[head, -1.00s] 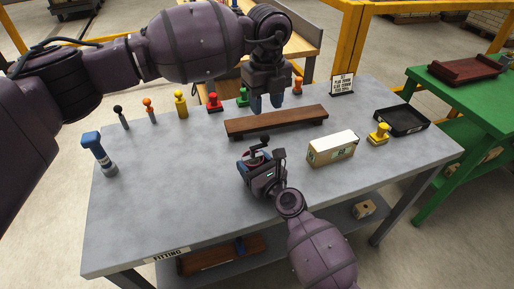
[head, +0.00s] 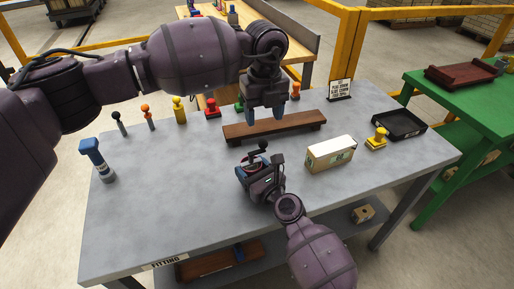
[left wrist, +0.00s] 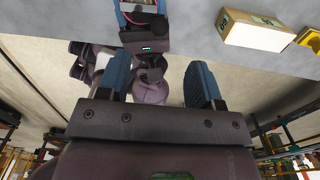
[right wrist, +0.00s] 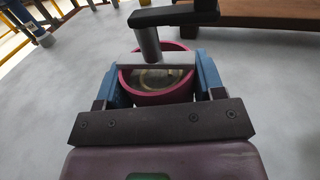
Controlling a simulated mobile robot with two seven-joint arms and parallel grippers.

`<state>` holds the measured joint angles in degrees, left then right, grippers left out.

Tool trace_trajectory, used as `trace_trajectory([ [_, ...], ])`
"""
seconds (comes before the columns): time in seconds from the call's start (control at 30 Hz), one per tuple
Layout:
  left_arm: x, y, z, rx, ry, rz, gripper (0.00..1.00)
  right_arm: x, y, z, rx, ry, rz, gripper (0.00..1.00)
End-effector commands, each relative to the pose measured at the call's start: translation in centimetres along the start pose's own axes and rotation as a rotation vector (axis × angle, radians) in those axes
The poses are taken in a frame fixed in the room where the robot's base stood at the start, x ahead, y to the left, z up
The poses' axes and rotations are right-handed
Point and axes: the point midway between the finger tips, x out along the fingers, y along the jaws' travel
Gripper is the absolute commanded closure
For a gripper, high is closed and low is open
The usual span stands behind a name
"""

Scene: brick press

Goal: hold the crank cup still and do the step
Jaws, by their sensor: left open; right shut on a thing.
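The crank cup (right wrist: 165,98) is a magenta-red round cup with a grey bar across its mouth. A black crank arm (right wrist: 175,15) stands above it on a grey post. It also shows small in the head view (head: 255,160), largely hidden by the gripper. My right gripper (right wrist: 155,82) is shut on the cup, with one blue finger on each side. My left gripper (head: 272,117) is open and empty, pointing down in front of the brown plank stand, beyond the cup. In the left wrist view its blue fingers are wide apart with nothing between them.
A brown plank stand (head: 275,124) lies behind the cup. A cream box (head: 330,154), yellow stamp-like piece (head: 377,139) and black tray (head: 400,124) are to the right. Several coloured knobbed pieces line the back left.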

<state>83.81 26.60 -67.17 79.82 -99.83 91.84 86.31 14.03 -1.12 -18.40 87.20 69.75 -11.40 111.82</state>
Motion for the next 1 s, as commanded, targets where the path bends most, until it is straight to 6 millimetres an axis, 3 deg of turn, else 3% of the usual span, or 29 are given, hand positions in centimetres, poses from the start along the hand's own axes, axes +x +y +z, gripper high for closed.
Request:
trace_trajectory([
  [0.7,8.0,0.0,0.0,-0.002,0.001,0.001,0.40,0.0,0.0,0.0,0.000,0.000,0.000,0.66],
  [1.0,9.4,0.0,0.0,-0.001,0.000,0.000,0.40,0.0,0.0,0.0,0.000,0.000,0.000,0.66],
])
